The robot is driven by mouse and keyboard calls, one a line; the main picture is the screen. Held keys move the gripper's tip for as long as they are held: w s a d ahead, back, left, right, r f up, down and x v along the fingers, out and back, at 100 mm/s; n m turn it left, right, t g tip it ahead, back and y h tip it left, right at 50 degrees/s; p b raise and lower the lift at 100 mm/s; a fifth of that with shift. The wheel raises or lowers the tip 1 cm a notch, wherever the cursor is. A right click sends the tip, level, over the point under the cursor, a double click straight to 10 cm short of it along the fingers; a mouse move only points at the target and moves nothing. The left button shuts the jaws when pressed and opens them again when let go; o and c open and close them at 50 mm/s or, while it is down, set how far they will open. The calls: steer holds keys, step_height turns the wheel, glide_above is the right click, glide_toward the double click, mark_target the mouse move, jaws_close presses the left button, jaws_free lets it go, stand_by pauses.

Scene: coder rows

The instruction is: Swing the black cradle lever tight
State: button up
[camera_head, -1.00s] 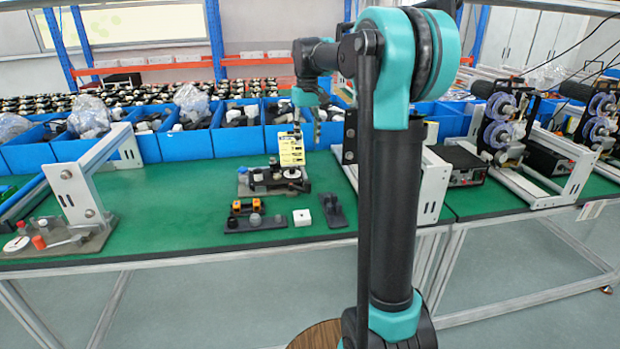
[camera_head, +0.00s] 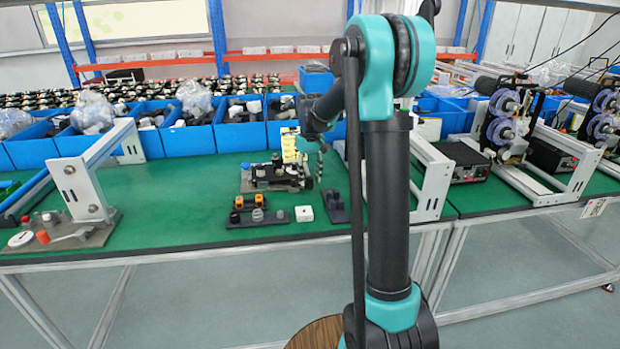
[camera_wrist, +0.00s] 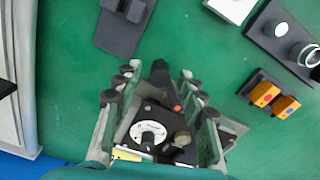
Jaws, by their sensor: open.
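The black cradle (camera_head: 268,178) sits on a grey plate on the green table in the head view. In the wrist view the black cradle (camera_wrist: 165,118) lies below my gripper, with a white disc (camera_wrist: 148,132) on it. A black lever (camera_wrist: 162,80) with a red spot sticks out of the cradle towards the top of the wrist view. My gripper (camera_wrist: 157,82) is open, its two fingers on either side of the lever, which appears between them. I cannot tell whether a finger touches it. In the head view my gripper (camera_head: 308,155) is over the cradle's right end.
A dark plate with orange blocks (camera_head: 239,203), a white block (camera_head: 304,213) and a dark stand (camera_head: 335,206) lie in front of the cradle. A yellow card (camera_head: 289,146) stands behind it. Blue bins (camera_head: 198,141) line the back. A metal frame (camera_head: 430,190) stands to the right.

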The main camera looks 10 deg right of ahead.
steer(key=shift+f, duration=0.2)
jaws_close()
stand_by(0.4)
